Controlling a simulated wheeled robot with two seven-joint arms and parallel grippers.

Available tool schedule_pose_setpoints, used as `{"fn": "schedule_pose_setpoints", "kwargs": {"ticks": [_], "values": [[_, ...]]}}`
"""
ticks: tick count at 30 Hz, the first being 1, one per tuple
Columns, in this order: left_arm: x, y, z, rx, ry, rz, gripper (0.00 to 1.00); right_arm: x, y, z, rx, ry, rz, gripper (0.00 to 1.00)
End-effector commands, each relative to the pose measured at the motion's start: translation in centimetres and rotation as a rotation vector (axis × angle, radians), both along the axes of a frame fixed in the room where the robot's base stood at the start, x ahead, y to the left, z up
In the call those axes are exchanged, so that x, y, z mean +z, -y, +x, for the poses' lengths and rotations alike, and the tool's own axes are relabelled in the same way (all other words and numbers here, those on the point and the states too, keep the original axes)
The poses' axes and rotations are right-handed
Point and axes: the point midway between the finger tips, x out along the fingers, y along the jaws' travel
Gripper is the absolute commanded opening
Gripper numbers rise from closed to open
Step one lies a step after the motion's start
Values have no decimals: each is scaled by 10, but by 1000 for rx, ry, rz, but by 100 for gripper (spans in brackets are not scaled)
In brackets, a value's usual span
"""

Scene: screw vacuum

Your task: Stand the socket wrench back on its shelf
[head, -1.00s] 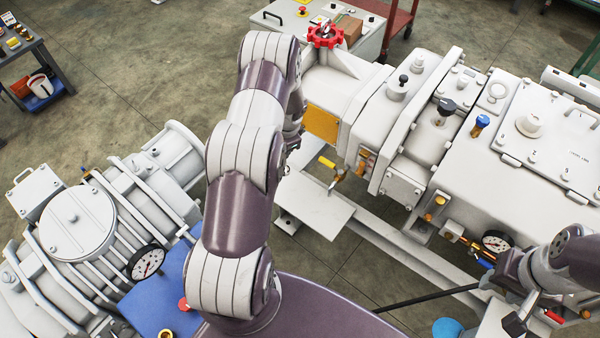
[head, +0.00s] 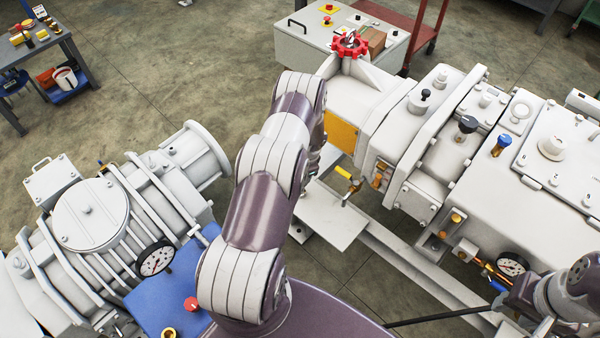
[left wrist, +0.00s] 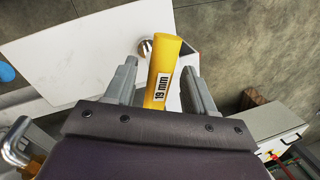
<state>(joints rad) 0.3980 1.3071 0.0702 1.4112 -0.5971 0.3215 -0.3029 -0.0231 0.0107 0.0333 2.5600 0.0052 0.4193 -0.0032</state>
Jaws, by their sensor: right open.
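The socket wrench shows in the left wrist view as a yellow handle (left wrist: 163,75) marked "19 mm". My left gripper (left wrist: 160,75) is open around it, with a finger on each side and a visible gap. A round silver part shows beside the handle's far end. The white shelf (left wrist: 85,50) lies behind and left of the handle. My right gripper (head: 540,326) is open at the bottom right, partly cut off.
The large white pump housing (head: 450,165) fills the right; a ribbed machine (head: 95,230) with a gauge stands left. A control cabinet (head: 318,45) and red cart are behind. Floor shows between the machines.

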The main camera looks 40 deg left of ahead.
Motion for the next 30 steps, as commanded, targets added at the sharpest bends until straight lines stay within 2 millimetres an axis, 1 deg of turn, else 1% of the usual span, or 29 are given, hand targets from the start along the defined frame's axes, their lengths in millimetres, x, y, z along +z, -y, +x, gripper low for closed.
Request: {"fn": "schedule_pose_setpoints", "kwargs": {"ticks": [7,11,19,21,26,28,29,30], "values": [[2,0,0,0,0,0,54,1,0,0,0,0,0,43],[18,3,1,0,1,0,54,2,0,0,0,0,0,43],[85,16,1,-2,3,2,54,7,0,0,0,0,0,43],[99,19,0,-1,3,1,54,8,0,0,0,0,0,43],[121,26,0,4,5,-1,54,9,0,0,0,0,0,43],[149,45,-2,34,25,-13,54,9,0,0,0,0,0,43],[166,59,-6,56,39,-23,54,9,0,0,0,0,0,43],[192,81,-15,96,59,-42,54,9,0,0,0,0,0,43]]}}
